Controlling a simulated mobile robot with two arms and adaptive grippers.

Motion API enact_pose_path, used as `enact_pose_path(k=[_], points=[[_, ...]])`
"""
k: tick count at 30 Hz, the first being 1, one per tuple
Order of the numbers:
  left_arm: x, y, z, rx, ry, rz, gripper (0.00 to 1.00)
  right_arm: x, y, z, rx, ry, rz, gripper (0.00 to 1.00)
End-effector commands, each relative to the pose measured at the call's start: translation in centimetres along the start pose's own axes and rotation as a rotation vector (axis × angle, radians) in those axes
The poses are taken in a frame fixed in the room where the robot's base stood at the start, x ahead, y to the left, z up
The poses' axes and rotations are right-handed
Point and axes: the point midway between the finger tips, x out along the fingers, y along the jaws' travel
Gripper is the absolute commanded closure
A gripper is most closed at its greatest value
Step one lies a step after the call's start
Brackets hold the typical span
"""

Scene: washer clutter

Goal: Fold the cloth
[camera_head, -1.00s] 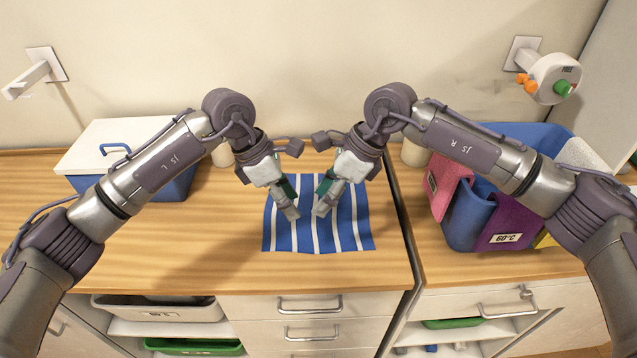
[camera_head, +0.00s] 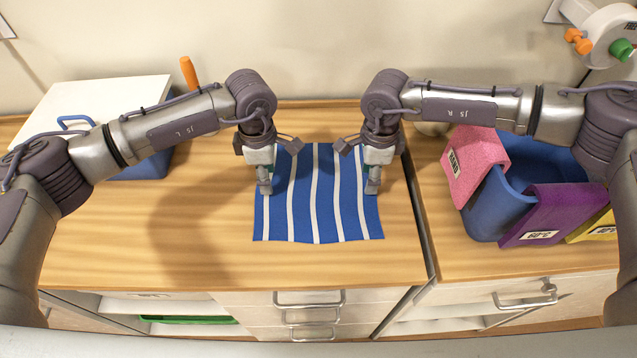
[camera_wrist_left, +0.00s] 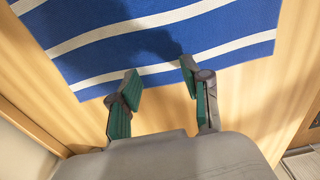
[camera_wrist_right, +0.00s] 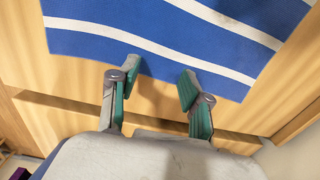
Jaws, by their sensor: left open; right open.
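The blue and white striped cloth (camera_head: 317,210) lies flat and spread out on the wooden counter; its far edge is partly behind my grippers. My left gripper (camera_head: 265,188) is at the cloth's left edge, open and empty; its two green-padded fingers (camera_wrist_left: 158,80) stand apart over the cloth's edge in the left wrist view. My right gripper (camera_head: 372,187) is at the cloth's right edge, also open and empty; its fingers (camera_wrist_right: 158,78) stand apart at the cloth's edge in the right wrist view. I cannot tell whether the fingertips touch the cloth.
A blue bin (camera_head: 488,210) with pink (camera_head: 476,165), purple (camera_head: 550,212) and yellow cloths over its rim stands at right. A white-lidded blue box (camera_head: 105,98) stands at back left. The counter in front of the cloth (camera_head: 200,255) is clear.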

Motion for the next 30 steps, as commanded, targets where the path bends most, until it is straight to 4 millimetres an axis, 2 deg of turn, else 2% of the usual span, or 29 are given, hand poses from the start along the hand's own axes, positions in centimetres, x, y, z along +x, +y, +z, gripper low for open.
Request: enact_pose_path(k=[3,18,30], points=[[0.8,0.0,0.1,0.001,-0.001,0.001,0.52,0.8,0.1,0.1,-0.001,0.000,0.001,0.52],[1.6,0.0,0.1,0.000,-0.001,0.001,0.53,1.6,0.0,0.1,-0.001,-0.001,0.000,0.53],[1.5,0.0,0.0,0.000,-0.001,0.000,0.86,1.6,0.1,0.0,-0.001,0.000,0.002,0.86]])
